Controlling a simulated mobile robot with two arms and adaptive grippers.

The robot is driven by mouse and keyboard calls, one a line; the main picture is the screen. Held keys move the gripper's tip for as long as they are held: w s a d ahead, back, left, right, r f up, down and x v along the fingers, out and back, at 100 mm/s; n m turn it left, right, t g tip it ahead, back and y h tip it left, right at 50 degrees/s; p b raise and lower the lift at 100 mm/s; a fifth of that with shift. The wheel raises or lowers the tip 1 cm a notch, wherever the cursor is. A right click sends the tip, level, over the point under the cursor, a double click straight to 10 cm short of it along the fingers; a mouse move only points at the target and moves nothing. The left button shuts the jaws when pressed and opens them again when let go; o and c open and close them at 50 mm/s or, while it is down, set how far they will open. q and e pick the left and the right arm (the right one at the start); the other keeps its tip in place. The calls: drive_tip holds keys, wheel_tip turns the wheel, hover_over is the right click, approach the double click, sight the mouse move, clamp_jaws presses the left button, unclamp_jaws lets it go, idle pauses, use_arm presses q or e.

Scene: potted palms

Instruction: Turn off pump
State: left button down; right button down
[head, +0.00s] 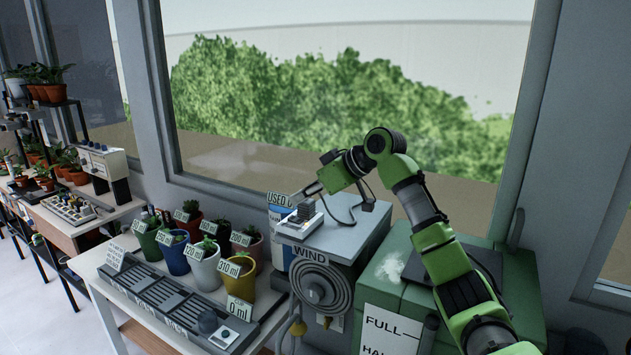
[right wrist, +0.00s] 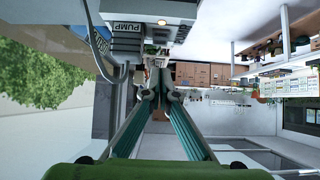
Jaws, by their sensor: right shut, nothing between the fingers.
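The pump's small light-grey control box (head: 298,229) sits on top of a grey cabinet (head: 352,240) in the head view. My right gripper (head: 297,200) reaches from the right to just above the box, pointing left and down. Its fingers also show in the right wrist view (right wrist: 160,97), shut and empty. I cannot tell whether the tips touch the box or its switch. My left gripper is out of view.
A coiled grey hose (head: 322,290) hangs on the cabinet front under a WIND label (head: 311,256). A green tank (head: 470,275) stands right of it under my arm. Potted plants with ml tags, such as a white pot (head: 204,272), crowd the bench (head: 92,262) at left.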

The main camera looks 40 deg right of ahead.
sight(298, 221)
drive_tip(key=shift+w+f+p, duration=0.1)
drive_tip(key=shift+f+p, duration=0.3)
drive_tip(key=shift+f, duration=1.45)
drive_tip(key=shift+a+f, duration=0.1)
drive_tip(key=shift+w+f+p, duration=0.1)
drive_tip(key=shift+f+p, duration=0.05)
drive_tip(key=shift+p, duration=0.15)
